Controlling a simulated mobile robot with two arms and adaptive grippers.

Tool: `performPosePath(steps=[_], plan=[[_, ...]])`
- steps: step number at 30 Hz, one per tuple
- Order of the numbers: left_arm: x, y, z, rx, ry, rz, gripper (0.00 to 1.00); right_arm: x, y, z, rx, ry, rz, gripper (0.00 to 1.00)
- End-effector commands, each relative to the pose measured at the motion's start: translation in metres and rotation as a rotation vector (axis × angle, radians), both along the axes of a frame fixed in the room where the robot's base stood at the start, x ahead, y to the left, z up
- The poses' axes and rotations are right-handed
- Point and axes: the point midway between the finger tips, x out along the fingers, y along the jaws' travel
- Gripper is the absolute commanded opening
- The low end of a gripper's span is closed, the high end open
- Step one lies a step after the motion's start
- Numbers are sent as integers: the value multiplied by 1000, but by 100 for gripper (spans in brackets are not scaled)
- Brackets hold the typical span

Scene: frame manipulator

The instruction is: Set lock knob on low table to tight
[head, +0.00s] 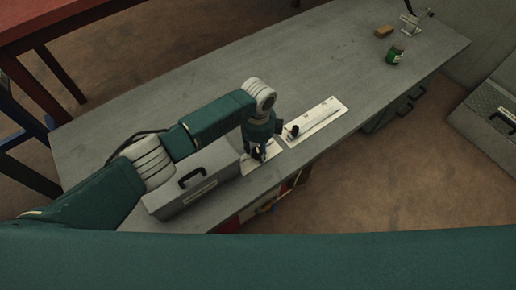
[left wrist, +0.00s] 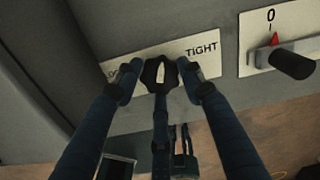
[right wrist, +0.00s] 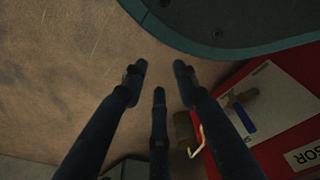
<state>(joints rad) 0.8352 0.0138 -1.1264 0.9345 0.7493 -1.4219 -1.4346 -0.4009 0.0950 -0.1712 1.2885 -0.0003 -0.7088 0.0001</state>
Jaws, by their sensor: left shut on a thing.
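The lock knob (left wrist: 152,74) is dark with a pale pointer mark on top. It sits on a white plate (left wrist: 202,50) on the low table (head: 200,100). "TIGHT" is printed right of the knob, and the left label is mostly hidden by a finger. The pointer mark lies between the two labels, pointing up in the left wrist view. My left gripper (left wrist: 160,82) is shut on the knob, fingers on either side. In the head view the left gripper (head: 258,153) covers the knob. My right gripper (right wrist: 160,75) is open and empty above the floor.
A white plate with a black handle (head: 293,131) lies right of the knob. A grey box (head: 200,187) stands left of it. A green jar (head: 395,54) and a yellow block (head: 383,31) stand farther back. A red panel (right wrist: 280,115) is near the right gripper.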

Motion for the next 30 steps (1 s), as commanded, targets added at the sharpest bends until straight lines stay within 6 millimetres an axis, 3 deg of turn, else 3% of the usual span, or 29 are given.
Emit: performPosePath(steps=[9,18,30], plan=[[0,1,0,1,0,-300,13,2,0,0,0,2,0,30],[1,1,-1,1,-1,-580,13,15,3,10,3,-14,-1,30],[1,1,0,1,-1,-847,13,15,3,19,2,-7,-6,30]])
